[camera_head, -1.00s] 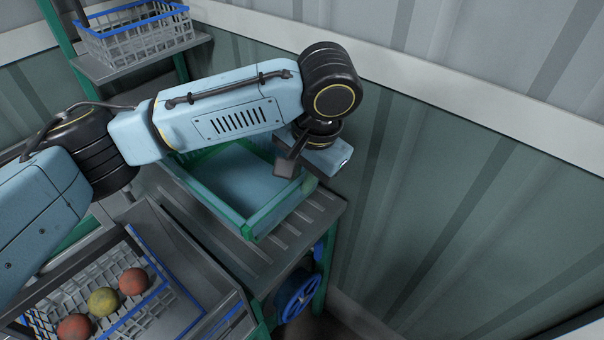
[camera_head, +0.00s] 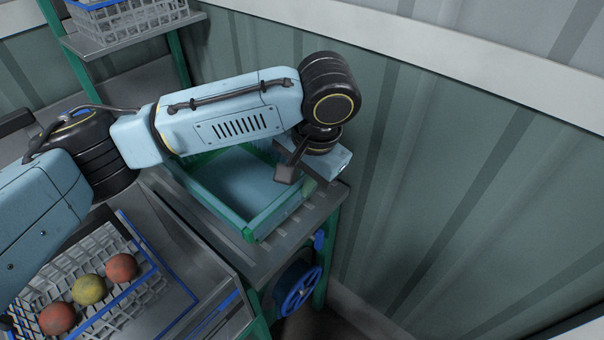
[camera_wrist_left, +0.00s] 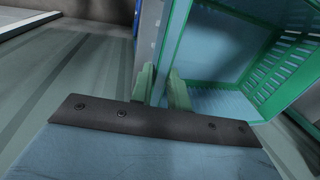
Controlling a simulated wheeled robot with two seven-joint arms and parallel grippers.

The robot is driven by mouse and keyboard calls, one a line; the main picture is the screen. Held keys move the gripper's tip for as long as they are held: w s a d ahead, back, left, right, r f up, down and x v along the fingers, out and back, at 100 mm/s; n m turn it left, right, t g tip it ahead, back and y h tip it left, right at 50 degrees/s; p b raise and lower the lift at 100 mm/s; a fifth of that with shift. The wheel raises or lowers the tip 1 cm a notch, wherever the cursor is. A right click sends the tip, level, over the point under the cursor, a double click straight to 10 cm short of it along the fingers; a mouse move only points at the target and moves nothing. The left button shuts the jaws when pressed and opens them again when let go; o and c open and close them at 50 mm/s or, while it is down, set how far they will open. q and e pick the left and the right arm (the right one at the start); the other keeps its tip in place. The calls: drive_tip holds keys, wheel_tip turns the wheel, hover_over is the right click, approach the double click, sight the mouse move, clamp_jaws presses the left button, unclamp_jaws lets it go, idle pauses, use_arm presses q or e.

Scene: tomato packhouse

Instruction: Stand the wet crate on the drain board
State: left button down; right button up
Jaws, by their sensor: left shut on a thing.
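The green crate (camera_head: 266,222) with a pale blue inside is over the grey ribbed drain board (camera_head: 318,213) in the head view, open side up. I cannot tell whether its whole underside touches the board. My left gripper (camera_head: 308,184) is at the crate's right-hand side, partly hidden by its own wrist. In the left wrist view its two green fingers (camera_wrist_left: 162,88) are shut on the crate's wall, and the crate's slotted side (camera_wrist_left: 284,72) shows at right. My arm hides the crate's far left part. My right gripper is out of view.
A white wire basket (camera_head: 75,262) with red and yellow tomatoes stands at the lower left. Another basket (camera_head: 130,22) sits on a shelf at the upper left. A blue handwheel (camera_head: 298,289) is below the board. A corrugated wall (camera_head: 440,190) rises close behind.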

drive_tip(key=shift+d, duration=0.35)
use_arm(q)
drive_tip(key=shift+f, duration=0.25)
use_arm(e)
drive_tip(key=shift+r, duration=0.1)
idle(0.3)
use_arm(q)
drive_tip(key=shift+f, duration=0.1)
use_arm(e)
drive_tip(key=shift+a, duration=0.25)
use_arm(q)
drive_tip(key=c, duration=1.3)
unclamp_jaws()
drive_tip(key=shift+f, duration=0.1)
drive_tip(key=shift+c, duration=1.4)
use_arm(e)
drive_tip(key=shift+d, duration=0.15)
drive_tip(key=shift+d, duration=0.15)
